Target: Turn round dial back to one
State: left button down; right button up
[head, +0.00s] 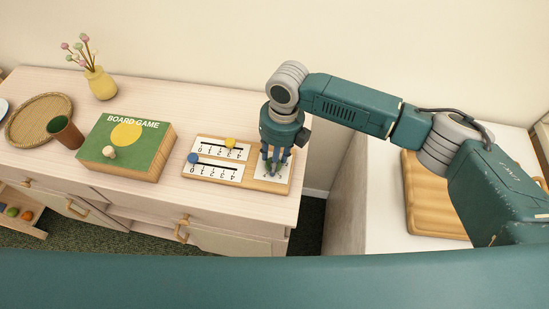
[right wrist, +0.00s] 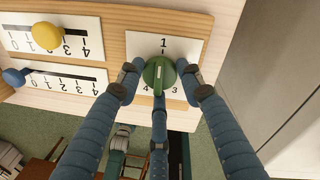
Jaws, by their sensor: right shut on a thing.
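The round dial (right wrist: 157,73) is green with a pale line on its top, and sits on a white card on the wooden board (head: 202,139). In the right wrist view a 1 is printed above it, with a 4 at its lower left and a 3 at its lower right. The pale line runs nearly up and down in that view; I cannot tell for sure which end is the pointer. My right gripper (head: 274,166) reaches down over the board's right end, its fingers closed around the dial. In the head view the fingers mostly hide the dial. My left gripper is out of view.
The board also has two sliders, with a yellow knob (head: 230,143) and a blue knob (head: 193,158). A gap separates the cabinet from a white counter.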

jog(key=shift+w+r, duration=0.1)
jog(key=o, duration=1.1)
jog(key=shift+o, duration=0.2)
jog(key=shift+r, duration=0.1)
notch_tip(320, 180, up, 12)
jog(key=d, duration=0.1)
jog(key=shift+w+f, duration=0.2)
jog(key=shift+w, duration=0.1)
jog(key=shift+s+d+f, duration=0.1)
